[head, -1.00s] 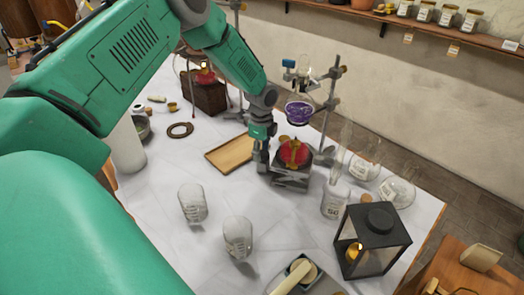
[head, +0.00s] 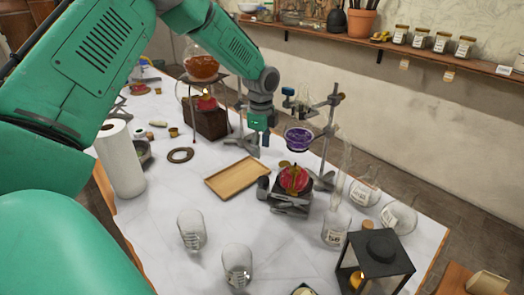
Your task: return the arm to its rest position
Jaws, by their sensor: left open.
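My left arm comes in from the left in green, and its gripper (head: 262,139) hangs fingers-down over the white table. It is open, with no object visible in it. It shows behind the wooden tray (head: 237,180) and up and left of the red burner (head: 293,180) on its grey stand, clear of both. The finger gap is small and hard to make out. My right gripper is not in view.
A retort stand (head: 326,130) holds a flask of purple liquid right of the gripper. A tripod with an orange flask (head: 201,66) stands behind the arm.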

